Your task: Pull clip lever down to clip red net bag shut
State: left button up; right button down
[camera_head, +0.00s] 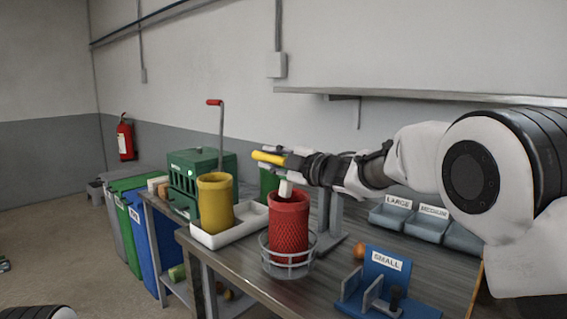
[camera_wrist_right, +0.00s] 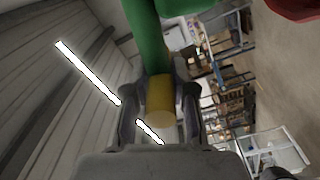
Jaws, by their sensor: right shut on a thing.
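The red net bag (camera_head: 288,228) stands upright in a grey wire ring holder (camera_head: 262,252) at the front of the bench. A white piece (camera_head: 285,188) shows at its top, just below my right gripper (camera_head: 287,160). My right gripper is shut on the yellow grip of the clip lever (camera_head: 266,157), above the bag. In the right wrist view the yellow grip (camera_wrist_right: 160,100) sits between the fingers, with a green bar (camera_wrist_right: 146,40) running up from it. Part of a green body (camera_head: 268,180) shows behind the bag; my arm hides much of the clipper. My left gripper is out of view.
A yellow net bag (camera_head: 215,205) stands by a white tray (camera_head: 205,240) to the left, before a green box with a red-handled crank (camera_head: 220,130). A blue SMALL stand (camera_head: 385,270) is at right front. Grey LARGE and MEDIUM bins (camera_head: 392,217) stand behind.

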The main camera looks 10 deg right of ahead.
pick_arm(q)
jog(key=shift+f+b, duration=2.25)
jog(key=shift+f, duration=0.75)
pick_arm(e)
notch_tip(320, 180, down, 6)
jog(key=n, duration=0.1)
jog(key=shift+s+a+f, duration=0.2)
jog(key=shift+a+f, duration=0.05)
jog(key=shift+a, duration=0.05)
jog(key=c, duration=1.2)
grip_release()
jog(key=shift+f, duration=0.1)
jog(key=shift+o, duration=1.1)
jog(key=shift+w, duration=0.1)
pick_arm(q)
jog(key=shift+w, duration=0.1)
pick_arm(e)
jog(key=shift+w, duration=0.1)
